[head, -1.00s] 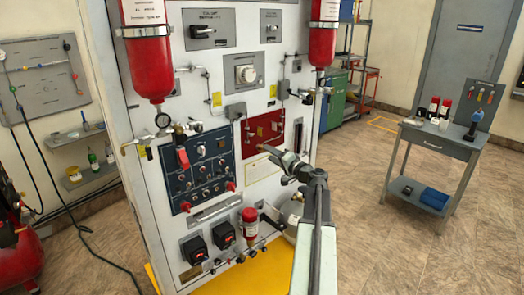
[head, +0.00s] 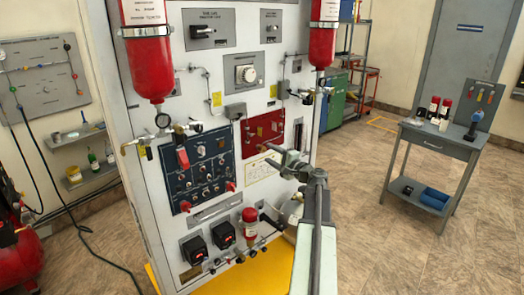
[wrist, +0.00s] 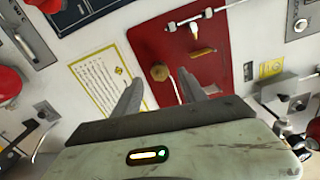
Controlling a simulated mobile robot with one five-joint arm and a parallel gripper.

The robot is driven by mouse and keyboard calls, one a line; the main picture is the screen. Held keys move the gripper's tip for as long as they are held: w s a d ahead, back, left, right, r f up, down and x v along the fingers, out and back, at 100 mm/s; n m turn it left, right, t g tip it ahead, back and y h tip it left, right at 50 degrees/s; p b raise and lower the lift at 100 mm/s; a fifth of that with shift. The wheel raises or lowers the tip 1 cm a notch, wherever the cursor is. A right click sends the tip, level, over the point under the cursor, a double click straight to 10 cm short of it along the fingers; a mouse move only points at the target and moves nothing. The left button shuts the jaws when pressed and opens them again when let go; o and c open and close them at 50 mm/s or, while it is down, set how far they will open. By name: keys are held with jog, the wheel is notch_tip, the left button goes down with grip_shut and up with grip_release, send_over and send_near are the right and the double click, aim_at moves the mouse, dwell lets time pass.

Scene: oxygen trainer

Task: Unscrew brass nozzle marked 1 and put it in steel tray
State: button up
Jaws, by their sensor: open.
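In the wrist view a round brass nozzle (wrist: 160,72) shows on the red panel (wrist: 150,40), and a longer brass fitting (wrist: 203,52) sits to its upper right. I cannot read a number on either. My gripper (wrist: 161,78) is open and empty, with its two grey fingers on either side of the round nozzle in the picture. I cannot tell the remaining distance, and no contact shows. In the head view my gripper (head: 267,150) is in front of the red panel (head: 264,127). I cannot make out a steel tray.
A yellow-marked label (wrist: 107,78) is left of the red panel. A metal bracket (wrist: 290,90) juts out at right. Floor between cart and rack is clear.

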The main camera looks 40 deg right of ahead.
jog(key=shift+m, duration=1)
jog(key=m, duration=0.3)
jog(key=shift+m, duration=0.3)
jog(key=m, duration=0.3)
jog(key=shift+m, duration=0.7)
